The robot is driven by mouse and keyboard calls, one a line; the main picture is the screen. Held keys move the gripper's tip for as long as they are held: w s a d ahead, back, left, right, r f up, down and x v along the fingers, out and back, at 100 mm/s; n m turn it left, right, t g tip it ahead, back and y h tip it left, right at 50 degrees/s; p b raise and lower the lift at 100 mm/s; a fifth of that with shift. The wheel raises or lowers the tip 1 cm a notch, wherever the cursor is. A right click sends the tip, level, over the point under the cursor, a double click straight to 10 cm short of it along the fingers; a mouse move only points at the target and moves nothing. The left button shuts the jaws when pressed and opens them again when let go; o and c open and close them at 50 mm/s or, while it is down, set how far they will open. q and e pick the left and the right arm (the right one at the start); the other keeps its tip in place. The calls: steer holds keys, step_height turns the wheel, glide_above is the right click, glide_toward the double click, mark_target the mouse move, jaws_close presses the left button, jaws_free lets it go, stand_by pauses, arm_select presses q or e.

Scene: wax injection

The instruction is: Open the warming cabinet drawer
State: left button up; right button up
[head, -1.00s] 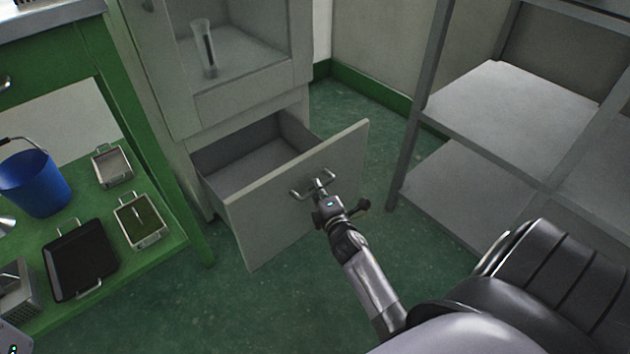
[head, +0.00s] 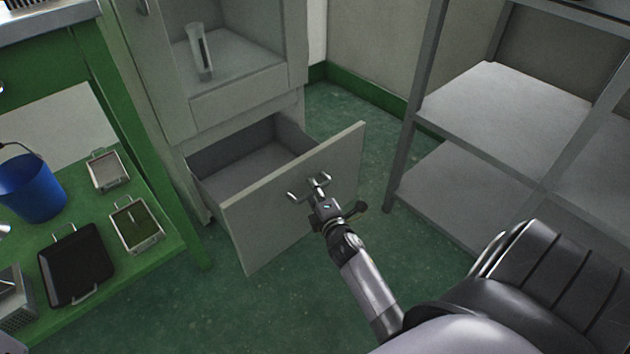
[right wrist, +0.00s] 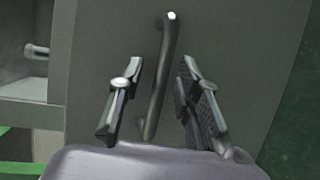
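The warming cabinet (head: 240,105) is pale grey, and its lower drawer (head: 240,215) is pulled well out, with an empty-looking inside. A bar handle (head: 296,196) is on the drawer front. It also shows upright in the right wrist view (right wrist: 163,75). My right gripper (head: 318,186) is at the handle. In the right wrist view my right gripper (right wrist: 160,95) is open, with one finger on each side of the bar and visible gaps between them. My left gripper is not in view.
A clear cylinder (head: 199,50) stands in the cabinet's upper compartment. A grey shelf rack (head: 405,150) is at the right. A green bench (head: 175,250) at the left holds a blue bucket (head: 32,188) and several trays. Green floor shows between drawer and rack.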

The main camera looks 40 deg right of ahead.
steer(key=v, duration=1.2)
